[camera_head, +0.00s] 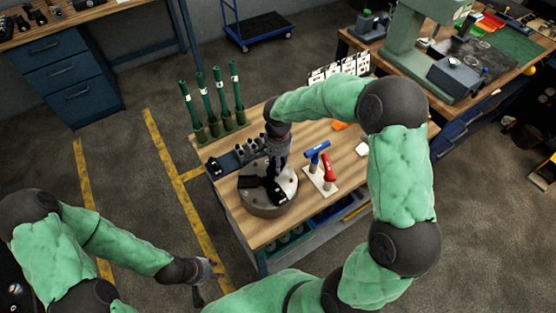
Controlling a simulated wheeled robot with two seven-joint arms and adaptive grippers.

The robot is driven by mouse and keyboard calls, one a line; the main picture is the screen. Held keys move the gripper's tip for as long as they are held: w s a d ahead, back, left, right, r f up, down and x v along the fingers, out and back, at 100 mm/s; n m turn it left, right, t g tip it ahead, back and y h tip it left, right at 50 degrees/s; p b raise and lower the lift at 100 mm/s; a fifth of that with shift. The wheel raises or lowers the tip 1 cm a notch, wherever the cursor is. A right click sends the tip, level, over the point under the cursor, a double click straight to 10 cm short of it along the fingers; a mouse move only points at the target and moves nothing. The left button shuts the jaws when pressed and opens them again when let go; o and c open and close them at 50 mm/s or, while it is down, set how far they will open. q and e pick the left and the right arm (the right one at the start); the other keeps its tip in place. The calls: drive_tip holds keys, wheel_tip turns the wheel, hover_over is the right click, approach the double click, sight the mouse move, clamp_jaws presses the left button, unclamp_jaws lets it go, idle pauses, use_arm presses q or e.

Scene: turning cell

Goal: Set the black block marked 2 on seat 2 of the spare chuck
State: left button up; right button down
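The spare chuck (266,209) is a round grey metal disc lying flat on the wooden bench top. Dark blocks show on its face, at its left and right sides; their marks are too small to read. My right gripper (277,182) comes down from above over the middle of the chuck. Its fingers and the black blocks merge, so its grip and seat 2 cannot be made out. My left gripper (208,280) is open and empty in front of the bench, low at the left, away from the chuck.
A dark rack of small parts (226,163) stands behind the chuck. Several green rods (217,98) stand at the bench's back left. Blue and red handled tools (328,168) stand in a pale holder right of the chuck. My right arm covers the bench's right side.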

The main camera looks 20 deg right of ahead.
drive_tip(key=shift+f, duration=0.2)
drive_tip(key=c, duration=0.7)
unclamp_jaws()
drive_tip(key=shift+c, duration=0.2)
drive_tip(key=shift+o, duration=0.5)
drive_tip(key=shift+r, duration=0.1)
wheel_tip(320, 180, up, 12)
